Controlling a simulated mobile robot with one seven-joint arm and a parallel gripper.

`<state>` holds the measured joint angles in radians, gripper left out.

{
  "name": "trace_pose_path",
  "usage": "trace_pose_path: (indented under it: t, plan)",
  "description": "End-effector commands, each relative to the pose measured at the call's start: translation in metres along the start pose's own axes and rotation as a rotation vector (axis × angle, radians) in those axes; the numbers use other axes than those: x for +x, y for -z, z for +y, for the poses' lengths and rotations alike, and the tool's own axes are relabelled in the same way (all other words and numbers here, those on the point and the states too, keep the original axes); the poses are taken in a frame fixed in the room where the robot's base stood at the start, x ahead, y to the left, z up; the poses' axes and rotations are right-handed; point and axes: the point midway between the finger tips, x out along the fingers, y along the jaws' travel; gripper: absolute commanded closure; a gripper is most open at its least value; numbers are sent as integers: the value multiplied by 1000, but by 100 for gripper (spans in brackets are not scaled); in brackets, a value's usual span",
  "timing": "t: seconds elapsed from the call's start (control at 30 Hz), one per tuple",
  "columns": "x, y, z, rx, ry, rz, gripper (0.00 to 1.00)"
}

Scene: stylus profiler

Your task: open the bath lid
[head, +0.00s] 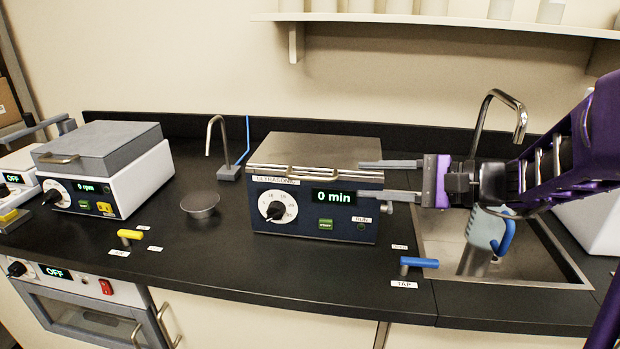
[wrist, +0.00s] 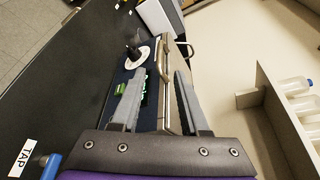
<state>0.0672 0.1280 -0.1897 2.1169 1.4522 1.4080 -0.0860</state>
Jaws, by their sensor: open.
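The ultrasonic bath (head: 315,215) is a dark blue box on the black bench, with a dial, a green button and a display reading "0 min". Its metal lid (head: 335,150) lies flat and closed on top, with a bar handle (head: 306,173) at the front edge. My gripper (head: 361,178) is open and empty at the right end of the bath's front, with its fingers pointing left, one above the other. In the wrist view the lid's handle (wrist: 160,62) shows ahead, between the lines of the two fingers. Whether a finger touches the bath I cannot tell.
A sink (head: 470,245) with a tall faucet lies right, beneath my arm. A blue tap handle (head: 419,262) stands at the bench front. A small metal dish (head: 200,205) and a grey-lidded white machine (head: 105,165) are left. A shelf (head: 440,22) hangs above.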

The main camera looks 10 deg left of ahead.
Motion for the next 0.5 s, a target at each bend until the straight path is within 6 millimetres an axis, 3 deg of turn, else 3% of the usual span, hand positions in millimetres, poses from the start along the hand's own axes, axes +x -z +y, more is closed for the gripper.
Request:
trace_pose_path:
  t: [0.3,0.5]
  plan:
    - [72,0,2,-1,-3,-3,55]
    - [109,0,1,-1,-2,-1,55]
